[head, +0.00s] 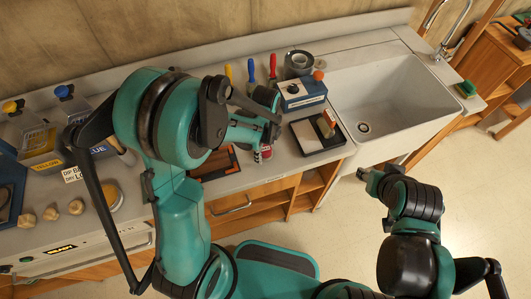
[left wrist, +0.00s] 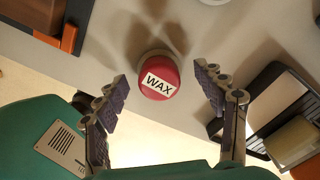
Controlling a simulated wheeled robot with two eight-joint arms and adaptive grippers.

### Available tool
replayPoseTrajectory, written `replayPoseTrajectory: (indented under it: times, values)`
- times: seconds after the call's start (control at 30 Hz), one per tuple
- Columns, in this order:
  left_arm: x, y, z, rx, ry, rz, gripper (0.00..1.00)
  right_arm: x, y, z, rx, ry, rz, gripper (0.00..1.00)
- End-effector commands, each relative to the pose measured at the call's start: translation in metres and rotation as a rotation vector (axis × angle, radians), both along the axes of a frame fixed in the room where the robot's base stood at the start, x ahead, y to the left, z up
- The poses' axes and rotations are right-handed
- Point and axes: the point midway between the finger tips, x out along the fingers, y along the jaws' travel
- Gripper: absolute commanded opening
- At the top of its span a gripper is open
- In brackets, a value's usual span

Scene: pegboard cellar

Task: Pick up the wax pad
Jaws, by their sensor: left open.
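The wax pad is a small round piece with a red top and a white WAX label (left wrist: 158,76). It stands upright on the grey counter near the front edge, and in the head view the pad (head: 265,153) is partly hidden below my left gripper. My left gripper (head: 258,133) is above it, open and empty. In the left wrist view the two fingers (left wrist: 161,84) are spread, one to each side of the pad, with gaps between. My right gripper (head: 369,177) hangs over the floor in front of the sink, far from the pad; its jaws are too small to judge.
A black-framed tray (head: 341,139) with a block in it is close right of the pad. An orange-edged dark item (head: 229,157) lies left. A blue box (head: 302,94), tape roll (head: 298,63) and coloured-handled tools stand behind. The sink (head: 392,92) is farther right.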

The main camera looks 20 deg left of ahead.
Motion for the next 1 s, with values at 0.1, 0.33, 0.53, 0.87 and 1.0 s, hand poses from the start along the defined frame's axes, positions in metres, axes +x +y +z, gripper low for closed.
replayPoseTrajectory:
  times: [0.1, 0.33, 0.53, 0.87, 1.0]
  values:
    - [0.0, 0.0, -0.005, 0.0, 0.0, 0.001, 0.7, 0.0, 0.0, -0.001, 0.0, 0.0, 0.0, 0.4]
    - [0.0, 0.0, -0.004, 0.0, 0.0, 0.001, 0.54, 0.0, 0.0, -0.001, 0.0, 0.0, 0.0, 0.4]
    - [0.0, 0.0, -0.004, 0.0, 0.0, 0.001, 0.15, 0.0, 0.0, -0.001, 0.0, 0.0, 0.0, 0.4]
    - [0.0, 0.0, -0.001, 0.0, 0.0, 0.001, 0.15, 0.0, 0.0, 0.0, 0.0, 0.0, 0.0, 0.4]
    - [0.0, 0.0, 0.011, 0.0, 0.0, 0.001, 0.15, 0.0, 0.0, 0.005, 0.0, 0.0, 0.0, 0.4]
